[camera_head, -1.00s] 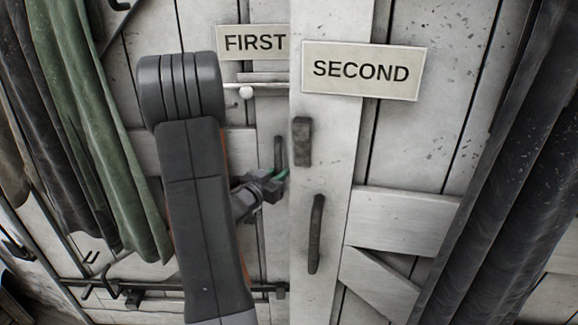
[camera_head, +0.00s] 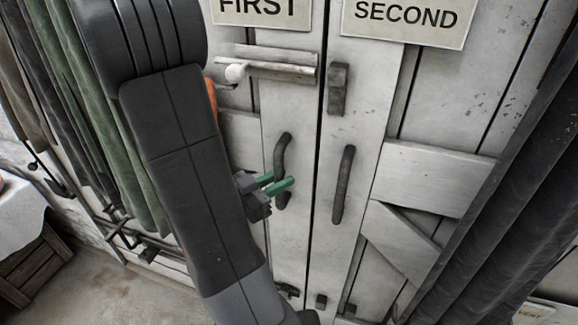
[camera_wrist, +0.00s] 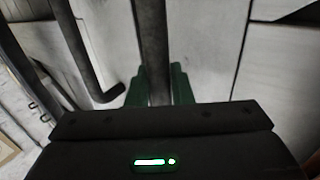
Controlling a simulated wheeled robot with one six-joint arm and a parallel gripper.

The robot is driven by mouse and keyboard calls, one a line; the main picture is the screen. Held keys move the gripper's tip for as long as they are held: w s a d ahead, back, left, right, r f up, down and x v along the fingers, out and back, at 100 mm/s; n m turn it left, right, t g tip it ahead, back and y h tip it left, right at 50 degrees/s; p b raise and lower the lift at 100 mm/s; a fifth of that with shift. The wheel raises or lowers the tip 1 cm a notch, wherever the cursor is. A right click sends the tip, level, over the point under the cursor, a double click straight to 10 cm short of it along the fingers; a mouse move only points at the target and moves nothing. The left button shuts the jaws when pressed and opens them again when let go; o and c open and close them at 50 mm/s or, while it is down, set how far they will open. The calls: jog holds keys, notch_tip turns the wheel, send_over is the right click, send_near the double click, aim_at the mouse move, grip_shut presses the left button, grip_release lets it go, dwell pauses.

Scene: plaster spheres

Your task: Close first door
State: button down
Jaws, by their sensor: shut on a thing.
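The first door (camera_head: 290,100) is a pale, worn board door under the FIRST sign (camera_head: 262,8). It stands side by side with the second door (camera_head: 350,180), a narrow dark gap between them. Its dark curved handle (camera_head: 281,150) is upright near that gap. My gripper (camera_head: 279,182) is at the lower part of this handle, its green fingers on either side. In the wrist view a dark bar (camera_wrist: 152,40) runs between the green fingertips (camera_wrist: 159,84), which are shut on it. The gripper's body hides the bar's lower end.
The second door has its own dark handle (camera_head: 343,185), close on the right, and a SECOND sign (camera_head: 407,18). A bolt (camera_head: 270,66) sits above the first handle. Dark curtains (camera_head: 490,190) hang right, a green cloth (camera_head: 100,120) left. A wooden crate (camera_head: 35,262) stands lower left.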

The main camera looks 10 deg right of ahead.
jog(key=shift+s+a+f+g, duration=0.15)
jog(key=shift+s+a+g, duration=0.15)
jog(key=shift+s, duration=0.05)
jog(key=c, duration=1.6)
grip_release()
jog(key=shift+o, duration=1.3)
jog(key=shift+s+a, duration=0.25)
jog(key=shift+s, duration=0.15)
jog(key=shift+w+d, duration=0.1)
jog(key=shift+w, duration=0.05)
jog(key=b+v, duration=0.1)
jog(key=v, duration=1.3)
jog(key=shift+d, duration=0.1)
jog(key=p+x, duration=0.1)
jog(key=x, duration=1.3)
